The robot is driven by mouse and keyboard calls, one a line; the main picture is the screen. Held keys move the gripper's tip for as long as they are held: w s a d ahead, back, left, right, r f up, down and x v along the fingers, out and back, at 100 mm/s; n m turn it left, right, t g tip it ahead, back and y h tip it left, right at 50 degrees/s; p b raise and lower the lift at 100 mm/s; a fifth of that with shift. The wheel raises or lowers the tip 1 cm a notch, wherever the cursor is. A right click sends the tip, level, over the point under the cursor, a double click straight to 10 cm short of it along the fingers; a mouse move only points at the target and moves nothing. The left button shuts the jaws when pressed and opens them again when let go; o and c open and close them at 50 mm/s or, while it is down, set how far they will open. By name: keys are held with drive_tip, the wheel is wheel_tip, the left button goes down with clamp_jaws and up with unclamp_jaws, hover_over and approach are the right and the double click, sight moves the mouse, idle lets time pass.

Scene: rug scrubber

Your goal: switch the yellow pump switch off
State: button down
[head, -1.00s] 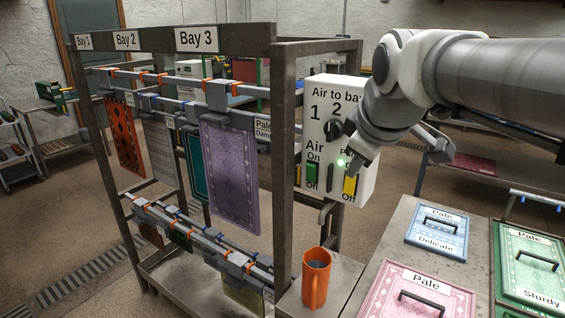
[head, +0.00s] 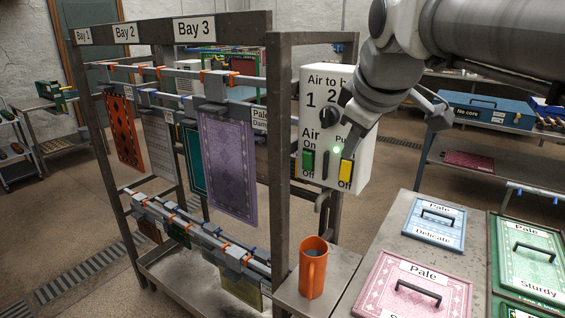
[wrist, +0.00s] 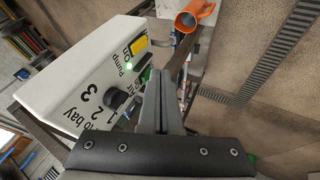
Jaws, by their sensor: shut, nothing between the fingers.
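The yellow pump switch (head: 346,172) is on the white control box at the rack's right end, with "Off" printed below it. It also shows in the wrist view (wrist: 140,43). A green lamp (head: 337,150) is lit just above and to its left. In the wrist view the shut fingers (wrist: 160,78) lie beside the box. I cannot tell whether they touch the switch, or which way it is tipped.
The box (head: 362,98) also has a green air switch (head: 308,161) and a black dial (head: 329,116). An orange mug (head: 312,268) stands on a ledge below. Labelled rug panels lie on a table (head: 392,255) at right. The Bay rack (head: 283,150) fills the left.

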sight(345, 171)
drive_tip(key=shift+a+f, duration=0.1)
drive_tip(key=shift+f, duration=0.2)
drive_tip(key=shift+w, duration=0.1)
drive_tip(key=w+d+r+b+x, duration=0.1)
drive_tip(key=d+x, duration=0.1)
drive_tip(key=x, duration=1)
drive_tip(key=shift+w+b, duration=0.4)
drive_tip(key=shift+d+f, duration=0.1)
